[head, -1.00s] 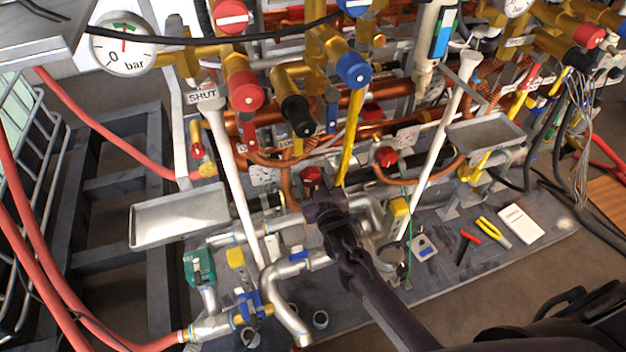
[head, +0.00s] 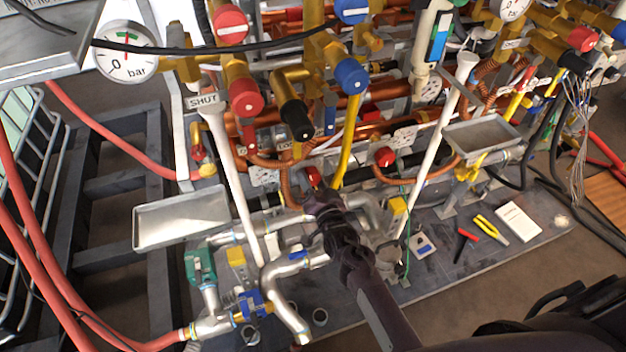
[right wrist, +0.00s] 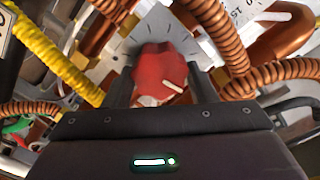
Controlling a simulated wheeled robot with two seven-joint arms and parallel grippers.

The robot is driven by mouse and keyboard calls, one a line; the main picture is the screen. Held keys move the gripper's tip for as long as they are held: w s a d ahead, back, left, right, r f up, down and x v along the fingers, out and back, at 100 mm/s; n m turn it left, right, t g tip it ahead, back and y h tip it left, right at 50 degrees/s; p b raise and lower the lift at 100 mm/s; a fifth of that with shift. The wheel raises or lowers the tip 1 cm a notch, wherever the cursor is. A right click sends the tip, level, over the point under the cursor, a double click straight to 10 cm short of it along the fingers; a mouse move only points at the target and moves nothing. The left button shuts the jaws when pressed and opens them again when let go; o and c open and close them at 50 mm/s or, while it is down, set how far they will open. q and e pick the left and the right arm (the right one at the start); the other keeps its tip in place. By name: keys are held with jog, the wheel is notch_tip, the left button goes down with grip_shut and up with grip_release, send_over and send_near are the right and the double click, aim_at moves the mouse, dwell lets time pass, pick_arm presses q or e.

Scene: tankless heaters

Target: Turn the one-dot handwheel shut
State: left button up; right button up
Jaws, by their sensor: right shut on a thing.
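A red lobed handwheel (right wrist: 162,72) with a white line mark sits between the fingers of my right gripper (right wrist: 160,90) in the right wrist view. The gripper is shut on it. A pale plate with dark tick marks lies behind the wheel. In the head view my right gripper (head: 322,200) reaches low into the pipework, and a bit of the red wheel (head: 312,177) shows beyond it. I cannot make out a dot on this wheel. My left gripper is not in view.
Another red handwheel (head: 385,157) sits to the right. Red (head: 246,97) and blue (head: 352,76) knobs stand above. White funnel pipes, metal trays (head: 182,217) and copper coils crowd the gripper.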

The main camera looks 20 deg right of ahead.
jog(key=shift+f+m, duration=0.15)
jog(key=shift+m, duration=0.45)
jog(key=o, duration=1)
jog(key=shift+c, duration=0.2)
jog(key=shift+s, duration=0.1)
jog(key=s, duration=0.7)
jog(key=shift+s, duration=0.35)
jog(key=shift+d, duration=0.1)
